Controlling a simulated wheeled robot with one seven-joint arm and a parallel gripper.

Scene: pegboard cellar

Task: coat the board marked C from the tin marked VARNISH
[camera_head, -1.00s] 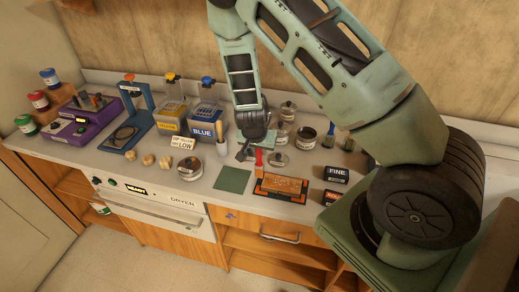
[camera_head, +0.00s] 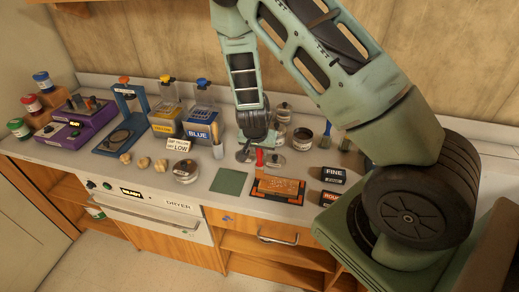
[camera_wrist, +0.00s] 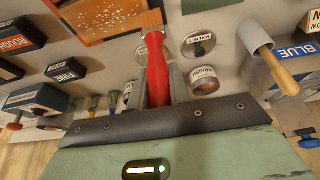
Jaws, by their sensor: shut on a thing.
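My gripper (camera_wrist: 160,98) is shut on a red-handled brush (camera_wrist: 157,65), whose tip points toward the board at the top of the wrist view. In the head view the red handle (camera_head: 259,157) shows below my gripper (camera_head: 254,143). A speckled orange-brown board (camera_head: 278,186) lies in a dark and orange holder at the counter front; part of it also shows in the wrist view (camera_wrist: 105,18). I cannot read a C on it.
A green mat (camera_head: 229,182) lies left of the board, and black FINE (camera_head: 333,175) and ROUGH blocks at its right. A round tin (camera_head: 185,172), yellow and BLUE (camera_head: 199,127) containers and a purple machine (camera_head: 77,134) stand further left. A dryer (camera_head: 150,210) is below.

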